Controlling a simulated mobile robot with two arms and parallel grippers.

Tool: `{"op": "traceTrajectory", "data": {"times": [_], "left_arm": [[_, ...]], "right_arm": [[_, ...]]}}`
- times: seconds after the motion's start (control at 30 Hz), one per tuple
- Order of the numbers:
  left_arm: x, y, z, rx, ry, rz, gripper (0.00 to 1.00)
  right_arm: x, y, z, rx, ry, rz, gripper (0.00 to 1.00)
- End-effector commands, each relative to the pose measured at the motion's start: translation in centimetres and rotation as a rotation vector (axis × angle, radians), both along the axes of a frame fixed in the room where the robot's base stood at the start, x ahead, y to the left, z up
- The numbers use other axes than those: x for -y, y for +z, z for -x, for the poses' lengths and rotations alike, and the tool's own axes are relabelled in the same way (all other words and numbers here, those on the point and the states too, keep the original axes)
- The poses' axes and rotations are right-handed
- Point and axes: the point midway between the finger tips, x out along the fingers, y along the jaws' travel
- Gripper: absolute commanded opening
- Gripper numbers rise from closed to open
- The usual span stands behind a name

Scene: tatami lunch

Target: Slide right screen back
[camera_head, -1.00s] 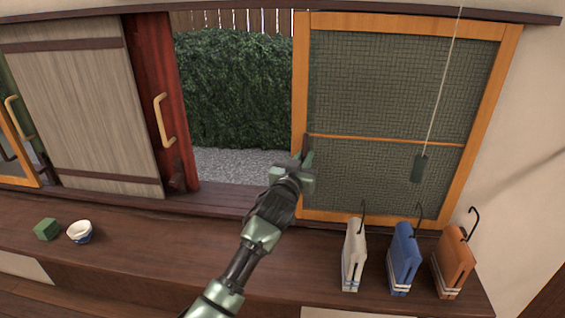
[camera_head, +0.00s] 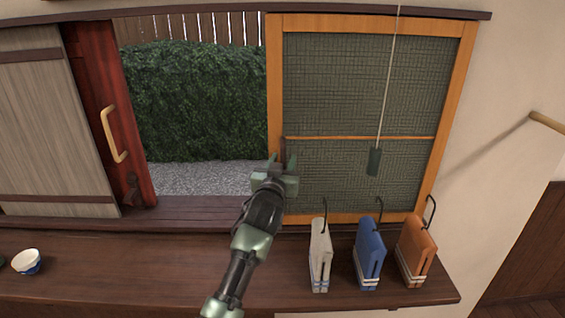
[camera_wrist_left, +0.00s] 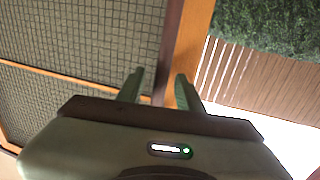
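The right screen (camera_head: 365,105) is a dark green mesh panel in an orange wooden frame, on the right of the opening. My left gripper (camera_head: 283,165) is at the screen's left stile (camera_head: 275,80), low on it. In the left wrist view, its two fingers (camera_wrist_left: 160,90) stand apart. A narrow dark brown upright strip (camera_wrist_left: 170,50) beside the orange stile runs between them. It looks narrower than the gap; contact with a finger is unclear. My right gripper is out of view.
A cord with a dark tassel (camera_head: 374,162) hangs before the screen. White (camera_head: 320,258), blue (camera_head: 369,255) and orange (camera_head: 414,255) bundles stand on the wooden ledge (camera_head: 180,270) below. A bowl (camera_head: 27,262) is at left. A red-framed door (camera_head: 103,120) borders the opening.

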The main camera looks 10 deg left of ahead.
Motion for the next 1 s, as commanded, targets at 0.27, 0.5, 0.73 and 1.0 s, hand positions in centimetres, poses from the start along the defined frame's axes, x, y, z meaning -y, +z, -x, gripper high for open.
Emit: {"op": "traceTrajectory", "data": {"times": [0.27,0.5,0.73,1.0], "left_arm": [[0.0,-0.1,0.2,0.000,0.000,0.000,0.36],[0.1,-0.3,2.9,0.000,0.000,0.002,0.36],[0.3,-0.3,6.3,-0.001,0.000,0.001,0.36],[0.3,0.0,7.8,0.000,-0.001,0.000,0.36]], "right_arm": [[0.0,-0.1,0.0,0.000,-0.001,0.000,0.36],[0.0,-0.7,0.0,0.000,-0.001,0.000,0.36],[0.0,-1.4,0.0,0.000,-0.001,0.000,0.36],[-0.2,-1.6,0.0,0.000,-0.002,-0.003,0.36]]}}
